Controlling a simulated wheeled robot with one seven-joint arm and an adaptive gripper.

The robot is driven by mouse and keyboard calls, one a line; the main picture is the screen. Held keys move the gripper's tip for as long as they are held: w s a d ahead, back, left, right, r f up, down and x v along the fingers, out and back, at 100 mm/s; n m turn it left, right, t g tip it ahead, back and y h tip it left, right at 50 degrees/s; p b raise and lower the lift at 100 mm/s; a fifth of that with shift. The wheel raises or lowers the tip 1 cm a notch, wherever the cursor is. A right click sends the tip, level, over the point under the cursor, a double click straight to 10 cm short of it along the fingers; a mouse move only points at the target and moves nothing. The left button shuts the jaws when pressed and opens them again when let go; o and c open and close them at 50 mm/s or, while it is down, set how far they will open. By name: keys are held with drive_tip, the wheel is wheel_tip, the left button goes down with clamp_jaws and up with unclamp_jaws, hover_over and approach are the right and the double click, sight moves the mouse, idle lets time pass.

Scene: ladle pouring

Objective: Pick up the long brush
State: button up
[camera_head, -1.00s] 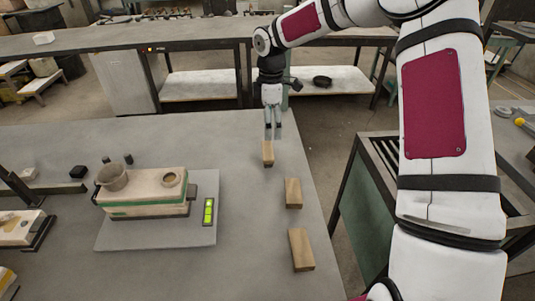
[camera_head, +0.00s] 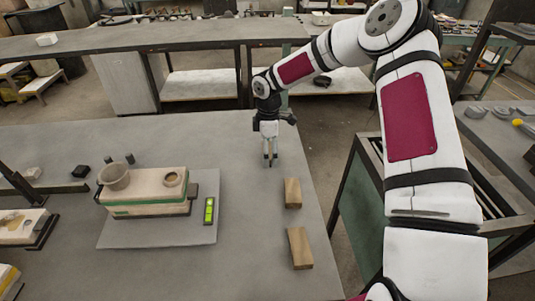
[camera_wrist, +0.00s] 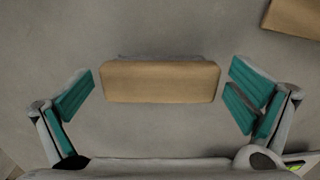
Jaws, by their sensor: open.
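My gripper (camera_head: 269,162) is open, pointing down at the table's right part. In the wrist view its two green-padded fingers (camera_wrist: 162,92) stand left and right of a wooden block-shaped piece (camera_wrist: 160,82), apart from it on both sides. A thin grey strip shows along the piece's far edge. In the head view my gripper hides this piece. Two similar wooden pieces, one nearer the gripper (camera_head: 292,192) and one further forward (camera_head: 300,248), lie to its lower right. A corner of another wooden piece (camera_wrist: 295,16) shows in the wrist view. I cannot tell which piece is the long brush.
A cream and green box-like mould (camera_head: 147,190) with two cups on top stands on a grey plate (camera_head: 150,236) to the left. A yellow-green level (camera_head: 209,210) lies on the plate. The grey table (camera_head: 250,255) is clear between plate and wooden pieces.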

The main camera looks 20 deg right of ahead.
drive_tip(key=c, duration=1.2)
drive_tip(key=shift+r, duration=0.45)
drive_tip(key=r, duration=0.3)
drive_tip(key=shift+s, duration=0.35)
drive_tip(key=s, duration=1)
drive_tip(key=s+r, duration=0.1)
drive_tip(key=s, duration=0.4)
drive_tip(key=shift+s+r, duration=0.1)
drive_tip(key=shift+s, duration=0.05)
